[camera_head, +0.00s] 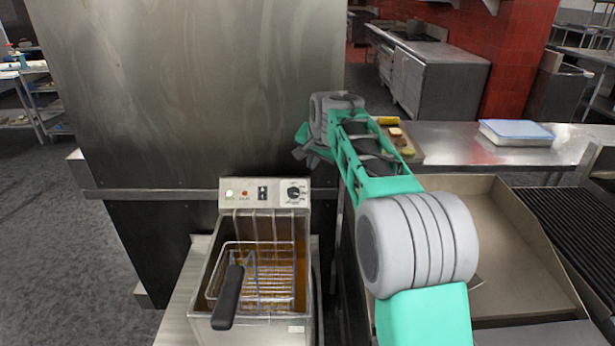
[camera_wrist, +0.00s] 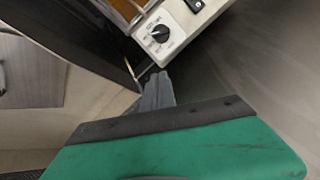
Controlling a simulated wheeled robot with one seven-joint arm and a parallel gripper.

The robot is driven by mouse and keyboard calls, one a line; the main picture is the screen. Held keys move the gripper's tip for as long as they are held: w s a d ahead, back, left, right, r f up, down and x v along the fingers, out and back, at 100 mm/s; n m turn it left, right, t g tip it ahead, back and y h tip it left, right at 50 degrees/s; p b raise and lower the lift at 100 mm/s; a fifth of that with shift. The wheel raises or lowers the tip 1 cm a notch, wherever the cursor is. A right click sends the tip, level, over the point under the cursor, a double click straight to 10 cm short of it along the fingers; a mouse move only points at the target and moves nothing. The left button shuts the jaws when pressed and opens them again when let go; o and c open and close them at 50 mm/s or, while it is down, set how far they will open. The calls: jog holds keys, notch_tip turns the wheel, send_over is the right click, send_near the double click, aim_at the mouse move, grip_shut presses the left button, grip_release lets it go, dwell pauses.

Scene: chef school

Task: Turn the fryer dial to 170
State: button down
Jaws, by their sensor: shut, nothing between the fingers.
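The fryer (camera_head: 264,260) stands in front of a steel wall panel, with a wire basket in its oil. Its control panel (camera_head: 262,193) carries a green light, a red light, a switch and a black dial (camera_head: 294,193) at the right end. The dial also shows in the wrist view (camera_wrist: 160,34), its pointer on a white scale; the numbers are too small to read. My gripper (camera_head: 308,157) is above and slightly right of the panel. In the wrist view my fingers (camera_wrist: 158,78) are closed together, empty, near the panel's edge and apart from the dial.
The basket's black handle (camera_head: 229,298) sticks up at the fryer's front. A steel-walled griddle (camera_head: 505,240) and a dark grill (camera_head: 575,225) are to the right. A counter behind holds a board with food (camera_head: 396,140) and a blue-lidded tray (camera_head: 516,131).

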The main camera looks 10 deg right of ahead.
jog(key=p, duration=0.2)
send_over(299, 195)
jog(key=w+d, duration=0.2)
jog(key=d, duration=0.1)
jog(key=f, duration=0.7)
jog(key=shift+s+d+f, duration=0.1)
jog(key=shift+s+f, duration=0.1)
jog(key=shift+s, duration=0.05)
jog(key=shift+s+a+f+p, duration=0.5)
jog(key=shift+s+a+f, duration=0.3)
jog(key=shift+a, duration=0.15)
jog(key=shift+s+a+f, duration=0.1)
jog(key=shift+s+a, duration=0.1)
jog(key=shift+f, duration=0.3)
jog(key=shift+s+a+f+b, duration=0.25)
jog(key=shift+f+b, duration=0.4)
jog(key=shift+b, duration=0.6)
jog(key=shift+s+r, duration=0.15)
jog(key=shift+r, duration=0.1)
